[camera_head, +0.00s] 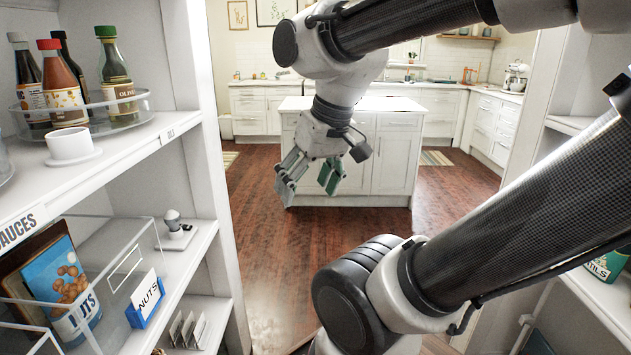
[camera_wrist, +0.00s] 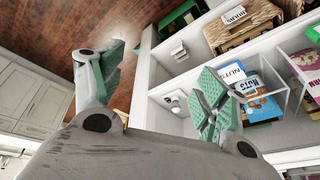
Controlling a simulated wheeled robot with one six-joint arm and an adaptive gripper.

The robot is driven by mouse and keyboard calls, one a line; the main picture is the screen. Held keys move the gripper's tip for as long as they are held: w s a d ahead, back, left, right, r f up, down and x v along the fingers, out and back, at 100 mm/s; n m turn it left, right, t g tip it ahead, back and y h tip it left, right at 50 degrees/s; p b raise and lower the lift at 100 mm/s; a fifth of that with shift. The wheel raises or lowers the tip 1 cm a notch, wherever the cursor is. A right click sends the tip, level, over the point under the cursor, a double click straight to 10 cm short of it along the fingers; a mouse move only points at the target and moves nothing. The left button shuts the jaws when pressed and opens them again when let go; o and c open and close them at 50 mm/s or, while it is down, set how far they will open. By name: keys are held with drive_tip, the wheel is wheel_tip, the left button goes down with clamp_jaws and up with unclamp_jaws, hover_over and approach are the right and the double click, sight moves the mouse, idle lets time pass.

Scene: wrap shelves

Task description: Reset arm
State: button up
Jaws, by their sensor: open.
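My gripper (camera_head: 309,178) hangs from my bent arm in the middle of the head view, in front of the white kitchen island. Its jaws, with green pads, are apart, and nothing shows between them. In the wrist view my gripper (camera_wrist: 160,85) is also open, with the two green-padded fingers spread wide. It is over the aisle floor, apart from the shelves in the head view.
On the left shelf (camera_head: 115,165), bottles stand on a round tray (camera_head: 130,124) beside a white cup (camera_head: 70,143). Below are a nuts bag (camera_head: 62,290) in a clear bin and a small scale (camera_head: 176,232). The wooden floor (camera_head: 258,240) is clear. More shelving stands right.

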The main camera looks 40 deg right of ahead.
drive_tip(key=shift+s+d+n+t+h, duration=0.15)
drive_tip(key=shift+d+n+t+h, duration=0.25)
drive_tip(key=shift+d, duration=0.6)
idle(0.5)
